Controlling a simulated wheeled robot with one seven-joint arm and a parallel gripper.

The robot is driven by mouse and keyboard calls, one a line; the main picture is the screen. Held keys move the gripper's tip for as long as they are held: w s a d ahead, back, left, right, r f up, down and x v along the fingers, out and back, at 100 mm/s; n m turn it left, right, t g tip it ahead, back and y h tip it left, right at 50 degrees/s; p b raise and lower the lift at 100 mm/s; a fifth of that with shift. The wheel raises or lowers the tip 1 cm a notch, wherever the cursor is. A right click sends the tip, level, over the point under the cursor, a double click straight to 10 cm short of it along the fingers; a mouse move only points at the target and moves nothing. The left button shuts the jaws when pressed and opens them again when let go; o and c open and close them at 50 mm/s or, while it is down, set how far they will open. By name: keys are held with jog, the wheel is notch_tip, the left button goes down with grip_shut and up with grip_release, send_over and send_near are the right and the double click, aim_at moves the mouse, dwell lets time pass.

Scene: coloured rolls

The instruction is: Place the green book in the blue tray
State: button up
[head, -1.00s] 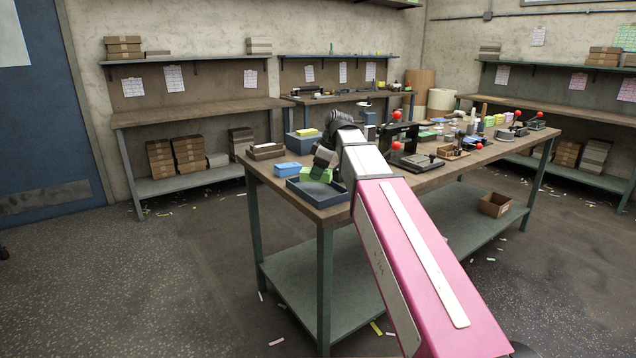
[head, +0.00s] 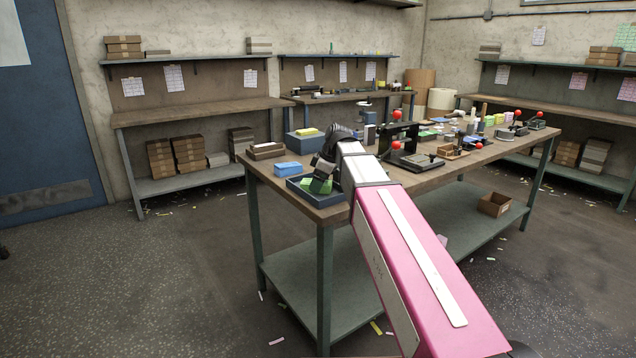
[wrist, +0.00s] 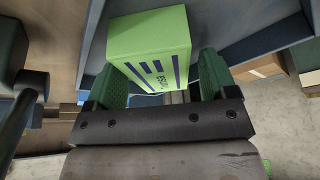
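The green book (wrist: 150,42) shows in the wrist view between and beyond the two green fingers of my gripper (wrist: 165,85). Narrow gaps show between the book and the fingers, so my gripper looks open around it. The book looks tilted. In the head view, the green book (head: 318,187) is low at the blue tray (head: 312,201), partly hidden by my gripper (head: 322,178). The tray lies at the near left corner of the workbench; its wall (wrist: 268,40) also shows in the wrist view. Whether the book rests on the tray floor is unclear.
A light blue box (head: 288,169) stands just left of the tray, and brown boxes (head: 266,151) lie behind it. A dark blue bin (head: 304,143) with a yellow item is farther back. Fixtures with red knobs (head: 397,145) stand to the right on the workbench (head: 345,212).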

jog(key=v, duration=1.2)
jog(key=shift+r, duration=0.2)
jog(key=shift+a, duration=0.1)
jog(key=shift+c, duration=0.3)
dwell(0.7)
